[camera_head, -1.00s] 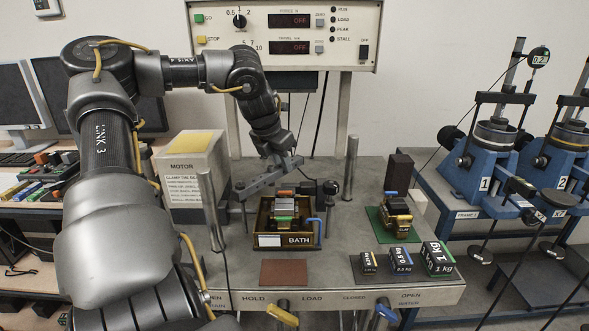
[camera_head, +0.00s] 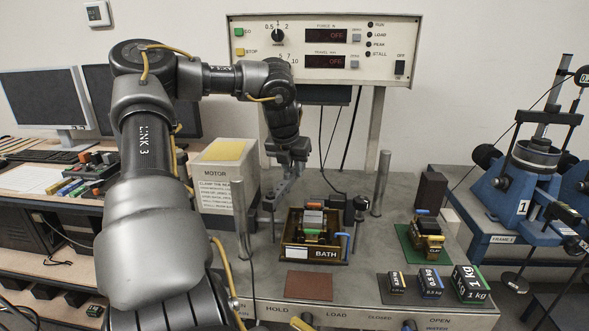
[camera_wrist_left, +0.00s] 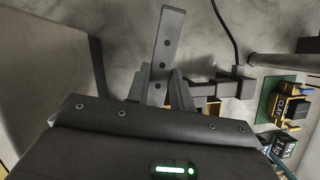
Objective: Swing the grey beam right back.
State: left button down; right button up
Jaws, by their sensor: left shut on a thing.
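The grey beam (camera_head: 280,188) is a flat bar behind and left of the bath in the head view. It runs steeply away toward the back, its far part hidden by my gripper. My left gripper (camera_head: 289,166) comes down over the beam and is shut on it. In the left wrist view the beam (camera_wrist_left: 166,45) shows a row of dark holes and passes between the two fingers (camera_wrist_left: 160,88). My right gripper is not in view.
The brass bath (camera_head: 292,262) stands just in front of the beam. Weights (camera_head: 430,283) and a green mat (camera_head: 408,243) lie at the right.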

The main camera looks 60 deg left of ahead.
aim_at(286, 174)
pick_arm(q)
jog(key=c, duration=1.2)
grip_release()
jog(key=b+v, duration=0.1)
jog(key=v, duration=1)
jog(key=shift+s+f, duration=0.1)
